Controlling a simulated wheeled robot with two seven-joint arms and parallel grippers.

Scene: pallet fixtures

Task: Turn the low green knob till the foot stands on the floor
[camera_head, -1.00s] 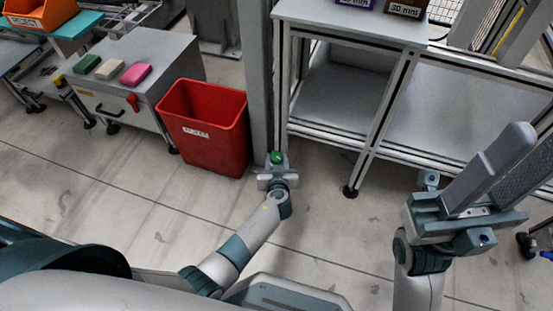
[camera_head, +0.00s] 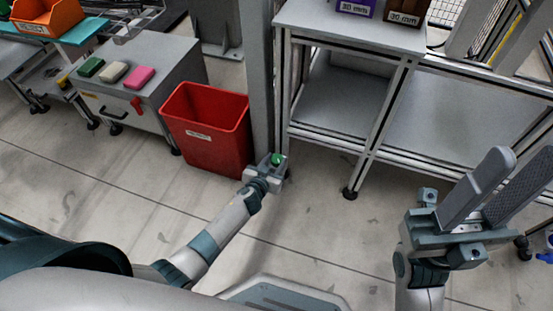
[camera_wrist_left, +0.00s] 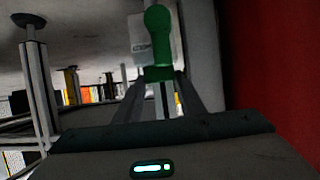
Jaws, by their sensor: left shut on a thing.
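In the left wrist view the green knob (camera_wrist_left: 158,42) has a rounded end and a stem between the fingers. My left gripper (camera_head: 272,164) is shut on it, low near the floor. The foot belonging to this knob is hidden, so I cannot tell its gap to the floor. My right gripper (camera_head: 518,180) is raised at the right, open and empty, its two long fingers apart.
A red bin (camera_head: 208,130) stands close left of the post. The grey bench (camera_head: 350,20) is to the right; its black foot (camera_head: 350,193) stands on the floor. A grey cabinet (camera_head: 165,60) is at the left. The floor (camera_head: 110,185) in front is clear.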

